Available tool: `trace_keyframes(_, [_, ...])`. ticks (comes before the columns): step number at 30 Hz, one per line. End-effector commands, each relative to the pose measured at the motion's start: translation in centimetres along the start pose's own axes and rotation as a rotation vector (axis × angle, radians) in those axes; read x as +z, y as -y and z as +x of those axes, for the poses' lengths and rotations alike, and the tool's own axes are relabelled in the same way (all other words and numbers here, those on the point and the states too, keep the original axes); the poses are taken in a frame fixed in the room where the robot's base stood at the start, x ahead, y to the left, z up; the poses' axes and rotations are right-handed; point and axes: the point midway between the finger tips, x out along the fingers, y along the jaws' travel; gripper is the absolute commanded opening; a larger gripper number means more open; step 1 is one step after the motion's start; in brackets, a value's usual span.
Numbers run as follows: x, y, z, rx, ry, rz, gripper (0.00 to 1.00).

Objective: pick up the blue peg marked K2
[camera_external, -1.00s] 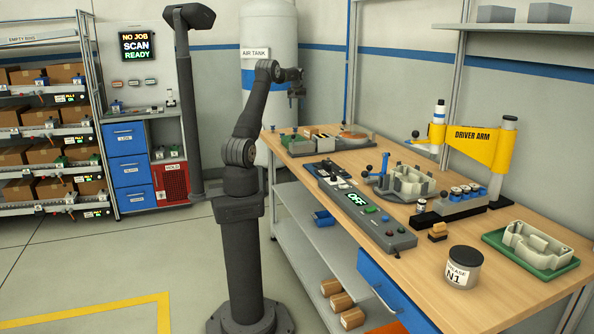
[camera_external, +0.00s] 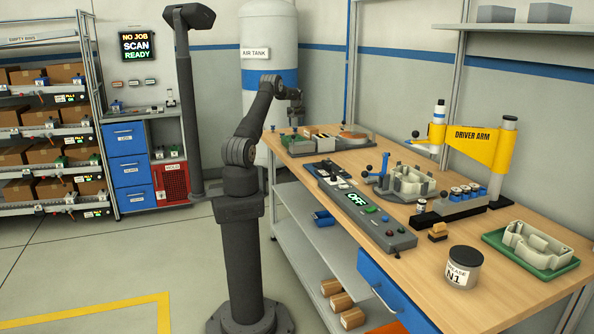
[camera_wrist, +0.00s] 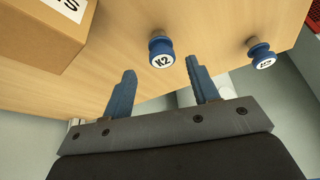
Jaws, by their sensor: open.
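The blue peg marked K2 (camera_wrist: 161,52) shows in the wrist view, on a light wood surface, top centre. Its round label faces the camera. My gripper (camera_wrist: 160,68) is open, with its two blue fingers spread and nothing between them. The peg appears just beyond the fingertips, roughly in line with the gap; I cannot tell the exact distance. In the external view my gripper (camera_external: 294,115) hangs low over the far left end of the workbench (camera_external: 460,220).
A second blue peg (camera_wrist: 261,54) stands right of K2, its label unreadable. A cardboard box (camera_wrist: 40,35) fills the wrist view's upper left. In the external view, a grey control box (camera_external: 370,222) and a yellow driver arm (camera_external: 470,145) occupy the bench farther right.

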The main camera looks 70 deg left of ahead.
Motion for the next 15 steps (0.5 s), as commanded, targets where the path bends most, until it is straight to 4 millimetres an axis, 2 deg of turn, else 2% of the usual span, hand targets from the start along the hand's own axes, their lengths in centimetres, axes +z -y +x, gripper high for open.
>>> trace_keyframes(3, [0.4,0.4,2.0,-0.001,0.003,0.0,0.54])
trace_keyframes(7, [0.4,0.4,3.7,0.0,0.002,0.0,0.54])
trace_keyframes(15, [0.3,0.4,4.0,0.001,0.0,0.0,0.52])
